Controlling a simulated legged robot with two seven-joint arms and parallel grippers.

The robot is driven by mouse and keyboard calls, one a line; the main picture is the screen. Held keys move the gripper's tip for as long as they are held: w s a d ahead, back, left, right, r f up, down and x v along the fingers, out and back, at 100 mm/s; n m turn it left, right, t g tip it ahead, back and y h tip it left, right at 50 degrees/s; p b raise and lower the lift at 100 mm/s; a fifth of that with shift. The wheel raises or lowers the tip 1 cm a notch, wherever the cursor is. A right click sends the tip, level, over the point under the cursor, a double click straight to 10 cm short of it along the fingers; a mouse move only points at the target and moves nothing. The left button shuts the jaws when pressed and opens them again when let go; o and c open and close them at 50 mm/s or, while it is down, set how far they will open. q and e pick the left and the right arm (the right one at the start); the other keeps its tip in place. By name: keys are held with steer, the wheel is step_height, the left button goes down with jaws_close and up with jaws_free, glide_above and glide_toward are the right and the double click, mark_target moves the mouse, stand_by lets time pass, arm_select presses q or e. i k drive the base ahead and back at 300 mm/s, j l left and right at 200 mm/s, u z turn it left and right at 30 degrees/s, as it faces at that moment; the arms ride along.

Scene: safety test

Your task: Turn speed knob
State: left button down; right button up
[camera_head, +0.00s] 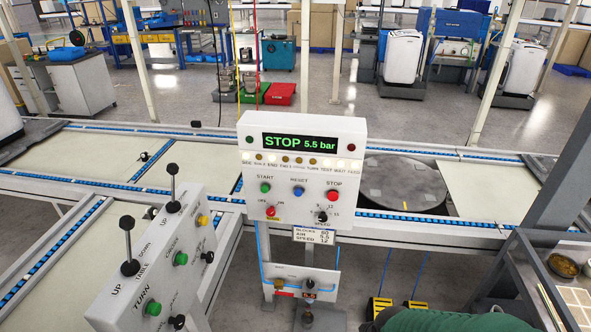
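The black speed knob (322,217) sits at the lower right of the white control panel (345,130), above the label SPEED, with small numbers around it. The numbers and the knob's pointer are too small to read surely. The panel's display (302,142) reads STOP 5.5 bar in green. A placard (315,235) below lists BLOCKS 60, AIR 5.5 and SPEED 12. Neither of my grippers is in view, and nothing touches the knob.
A red switch (270,211) and START (265,188), RESET (298,192) and STOP (332,195) buttons share the panel. A lever box (165,260) stands left. Conveyors run behind. A green shape (450,321) and yellow pedals (378,306) are at the bottom.

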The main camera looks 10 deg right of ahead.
mark_target(323, 218)
steer(key=i+z, duration=0.25)
steer(key=z, duration=0.15)
steer(key=i+z, duration=0.35)
steer(key=i+j+z, duration=0.1)
steer(key=z, duration=0.3)
